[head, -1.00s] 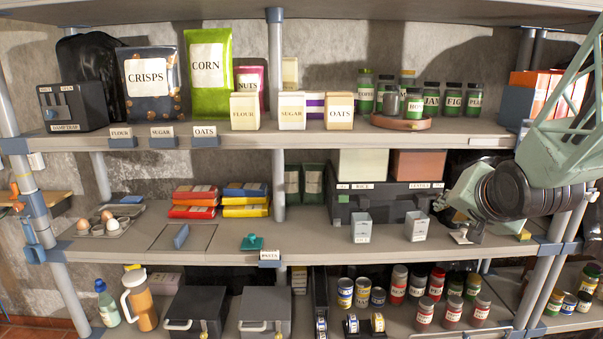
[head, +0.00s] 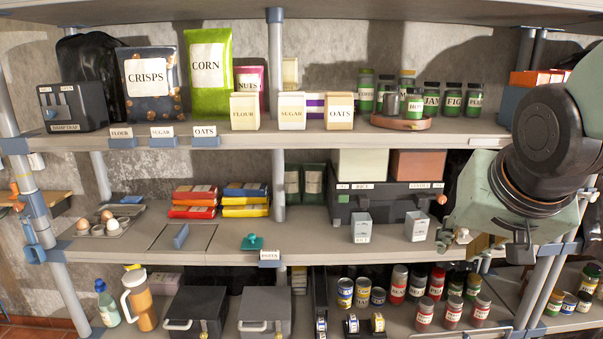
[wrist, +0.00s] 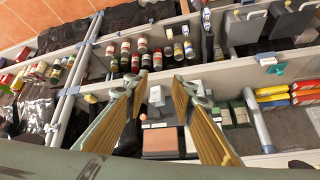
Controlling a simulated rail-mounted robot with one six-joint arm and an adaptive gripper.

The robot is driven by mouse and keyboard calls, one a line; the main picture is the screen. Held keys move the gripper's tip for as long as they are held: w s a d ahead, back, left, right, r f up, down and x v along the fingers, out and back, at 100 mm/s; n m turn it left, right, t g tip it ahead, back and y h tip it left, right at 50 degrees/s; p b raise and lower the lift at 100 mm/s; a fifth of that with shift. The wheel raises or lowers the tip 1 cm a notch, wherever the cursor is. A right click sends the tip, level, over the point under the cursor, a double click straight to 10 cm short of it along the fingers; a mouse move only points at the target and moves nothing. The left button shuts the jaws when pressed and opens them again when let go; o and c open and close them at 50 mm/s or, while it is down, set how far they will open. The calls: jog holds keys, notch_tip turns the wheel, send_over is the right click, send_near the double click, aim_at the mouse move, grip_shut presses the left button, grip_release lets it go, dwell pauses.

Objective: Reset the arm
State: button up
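My arm and my gripper (head: 474,242) are at the right side of the head view, in front of the middle shelf's right end. The wrist joint partly hides the right post and the orange boxes. In the wrist view my gripper (wrist: 160,84) shows two tan-padded fingers standing well apart with nothing held between them. The fingers hang in front of the shelves, with the view tilted and turned over.
The middle shelf (head: 320,236) holds two small grey tins, a dark bin (head: 385,203) and red and yellow packets. A turntable (head: 408,123) with jars stands above. Cans and jars fill the lower shelf. Metal posts (head: 278,120) divide the shelving.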

jog(key=s+a+n+g, duration=0.1)
jog(key=s+a, duration=0.3)
jog(key=s, duration=0.7)
jog(key=s+a+n+g+y, duration=0.1)
jog(key=s+a+n+g, duration=0.1)
jog(key=s, duration=1)
jog(key=shift+a+n+y, duration=0.3)
jog(key=shift+a+n, duration=0.4)
jog(key=shift+a, duration=0.45)
jog(key=shift+r, duration=0.1)
